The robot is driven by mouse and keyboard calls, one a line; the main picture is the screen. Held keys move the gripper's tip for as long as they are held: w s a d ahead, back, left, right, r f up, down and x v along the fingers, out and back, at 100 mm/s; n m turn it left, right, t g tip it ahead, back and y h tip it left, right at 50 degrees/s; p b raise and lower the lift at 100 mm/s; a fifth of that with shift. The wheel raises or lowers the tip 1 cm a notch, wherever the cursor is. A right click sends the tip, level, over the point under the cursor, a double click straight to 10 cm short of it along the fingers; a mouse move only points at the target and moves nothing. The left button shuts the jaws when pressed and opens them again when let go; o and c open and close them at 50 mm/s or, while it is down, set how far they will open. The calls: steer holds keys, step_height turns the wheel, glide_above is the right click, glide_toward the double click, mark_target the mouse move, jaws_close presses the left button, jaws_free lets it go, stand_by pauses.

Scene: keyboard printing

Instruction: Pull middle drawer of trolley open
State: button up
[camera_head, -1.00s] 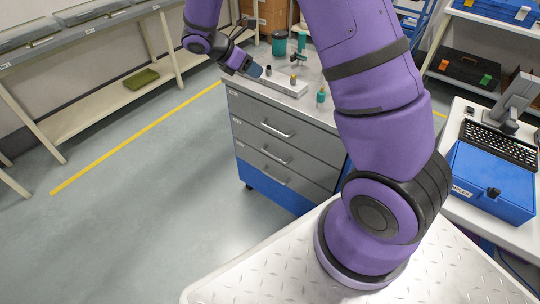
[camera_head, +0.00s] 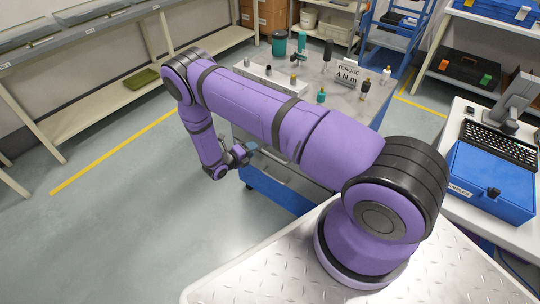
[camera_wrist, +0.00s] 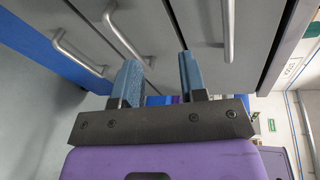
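The trolley (camera_head: 345,100) has a grey top and a blue base, and my arm hides most of its drawer fronts in the head view. In the wrist view, three grey drawers with silver bar handles show, turned on their side. The middle handle (camera_wrist: 125,35) lies between the upper handle (camera_wrist: 228,30) and the lower handle (camera_wrist: 75,52). The middle drawer front (camera_wrist: 160,30) looks closed. My gripper (camera_head: 250,150) is at the trolley's front. In the wrist view, my gripper (camera_wrist: 158,75) has its blue fingers apart, with the middle handle's end showing between them; contact is not visible.
Small bottles, a block and a torque sign (camera_head: 347,72) stand on the trolley top. A shelf with a green tray (camera_head: 141,78) is at the left. A blue box (camera_head: 490,183) lies on the right table. The floor left of the trolley is clear.

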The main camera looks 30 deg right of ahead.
mark_target(270, 154)
step_height(270, 154, down, 8)
steer(key=s+n+t, duration=0.2)
steer(key=s+n, duration=0.1)
steer(key=n, duration=0.1)
steer(key=x, duration=1.1)
steer(key=shift+w+r, duration=0.1)
steer(key=shift+w, duration=0.05)
jaws_close()
